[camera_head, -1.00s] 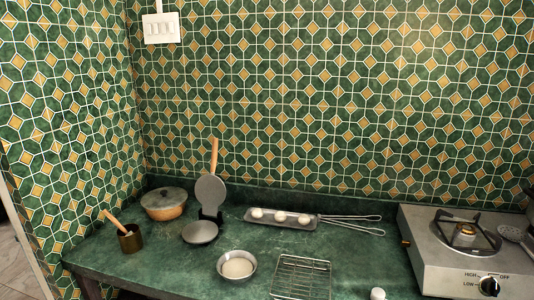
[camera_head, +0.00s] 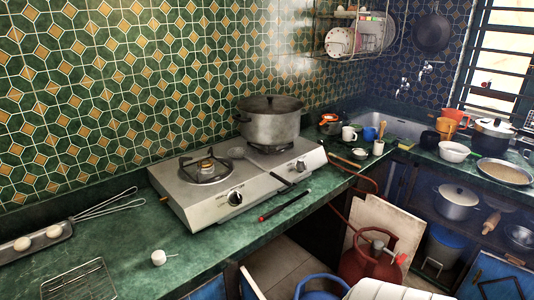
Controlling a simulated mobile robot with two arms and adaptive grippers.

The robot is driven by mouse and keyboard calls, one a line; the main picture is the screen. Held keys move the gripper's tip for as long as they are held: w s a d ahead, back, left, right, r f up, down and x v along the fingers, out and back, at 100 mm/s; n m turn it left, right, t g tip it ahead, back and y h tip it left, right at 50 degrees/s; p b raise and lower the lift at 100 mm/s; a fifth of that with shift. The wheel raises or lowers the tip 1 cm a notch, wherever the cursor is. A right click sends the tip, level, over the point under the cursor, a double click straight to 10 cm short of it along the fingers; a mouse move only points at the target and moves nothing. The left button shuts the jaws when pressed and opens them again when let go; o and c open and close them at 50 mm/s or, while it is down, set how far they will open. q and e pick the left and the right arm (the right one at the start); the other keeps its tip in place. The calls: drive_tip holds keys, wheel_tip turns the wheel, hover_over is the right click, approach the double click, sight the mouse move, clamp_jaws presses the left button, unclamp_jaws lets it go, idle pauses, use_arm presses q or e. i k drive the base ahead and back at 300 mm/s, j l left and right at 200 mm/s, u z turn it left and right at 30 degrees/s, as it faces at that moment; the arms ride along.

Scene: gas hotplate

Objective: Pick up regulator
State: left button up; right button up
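Neither of my grippers shows in the head view. A red gas cylinder (camera_head: 362,264) stands on the floor below the counter, right of centre. A grey fitting (camera_head: 378,246) sits on its top, with a small red part (camera_head: 400,259) beside it; I cannot tell for sure which of these is the regulator. A reddish hose (camera_head: 368,181) runs from behind the hotplate down towards the cylinder. A small white cap-like piece (camera_head: 158,258) lies on the green counter in front of the hotplate. The two-burner gas hotplate (camera_head: 232,198) carries a lidded pot (camera_head: 270,121) on its right burner.
A board (camera_head: 383,223) leans behind the cylinder. A blue round object (camera_head: 320,287) is on the floor in front. A wire rack (camera_head: 80,285) and an egg tray (camera_head: 35,243) lie at left. A black-and-red stick (camera_head: 284,206) lies along the counter's front edge.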

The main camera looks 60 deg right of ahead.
sight(377, 247)
drive_tip(key=z, duration=2.75)
drive_tip(key=i+l, duration=1.15)
drive_tip(key=l, duration=0.2)
drive_tip(key=k+z, duration=0.05)
